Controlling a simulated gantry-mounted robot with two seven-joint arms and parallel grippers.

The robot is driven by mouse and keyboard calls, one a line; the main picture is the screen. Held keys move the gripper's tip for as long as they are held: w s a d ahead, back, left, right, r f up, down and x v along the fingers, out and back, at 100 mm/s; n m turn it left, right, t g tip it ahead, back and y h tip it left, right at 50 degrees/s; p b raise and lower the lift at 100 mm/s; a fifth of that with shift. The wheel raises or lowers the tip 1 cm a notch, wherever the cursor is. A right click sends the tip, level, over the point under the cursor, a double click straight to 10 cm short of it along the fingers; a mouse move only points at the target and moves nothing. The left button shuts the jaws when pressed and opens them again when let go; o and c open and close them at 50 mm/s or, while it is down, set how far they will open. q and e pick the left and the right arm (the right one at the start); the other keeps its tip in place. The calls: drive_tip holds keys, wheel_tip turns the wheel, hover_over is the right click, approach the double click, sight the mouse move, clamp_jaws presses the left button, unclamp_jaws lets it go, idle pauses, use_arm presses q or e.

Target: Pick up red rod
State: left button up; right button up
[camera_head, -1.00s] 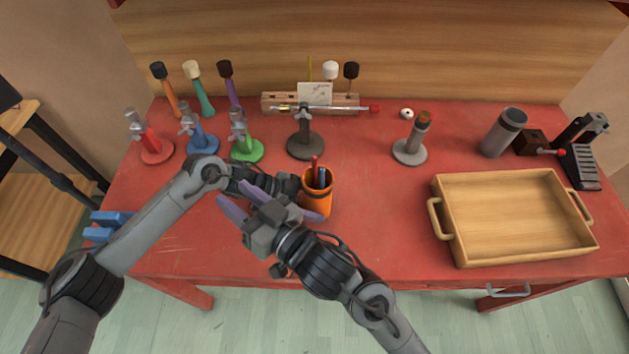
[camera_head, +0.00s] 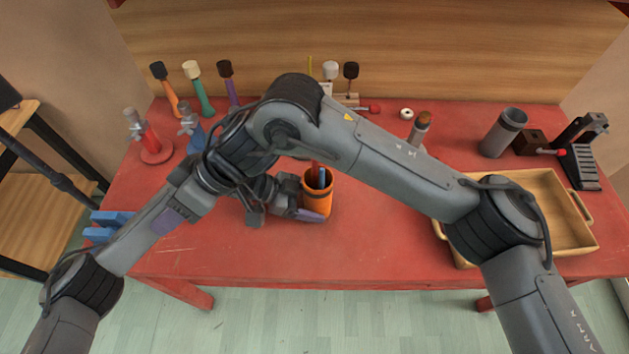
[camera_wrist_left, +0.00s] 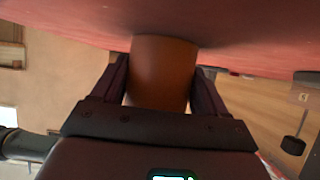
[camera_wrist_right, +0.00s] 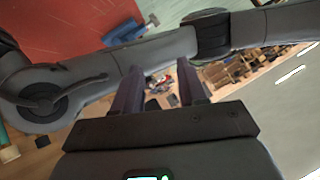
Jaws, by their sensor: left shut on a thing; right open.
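The red rod (camera_head: 315,172) stands in an orange cup (camera_head: 317,195) on the red table, beside a blue rod (camera_head: 322,178). Its lower part is hidden in the cup. My left gripper (camera_head: 308,212) is shut on the cup, from its left side. In the left wrist view the cup (camera_wrist_left: 162,72) fills the space between the two fingers. My right gripper (camera_head: 163,220) is open and empty, over the left arm and well left of the cup. In the right wrist view its fingers (camera_wrist_right: 158,85) stand apart with nothing between them.
My right arm arches over the table and hides part of the back row. A wooden tray (camera_head: 560,215) lies at the right. A grey cup (camera_head: 503,132) stands behind it. A red stand (camera_head: 152,145) and several mallets are at the back left.

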drive_tip(key=w+d+m+h, duration=0.2)
drive_tip(key=w+d, duration=0.2)
wheel_tip(320, 180, up, 5)
drive_tip(key=m+t+h, duration=0.3)
drive_tip(key=m+h, duration=0.5)
drive_tip(key=m, duration=0.1)
hover_over(315, 183)
drive_tip(key=shift+w+a+f, duration=0.1)
drive_tip(key=shift+w+a, duration=0.05)
drive_tip(key=shift+w, duration=0.05)
wheel_tip(315, 183, down, 11)
clamp_jaws()
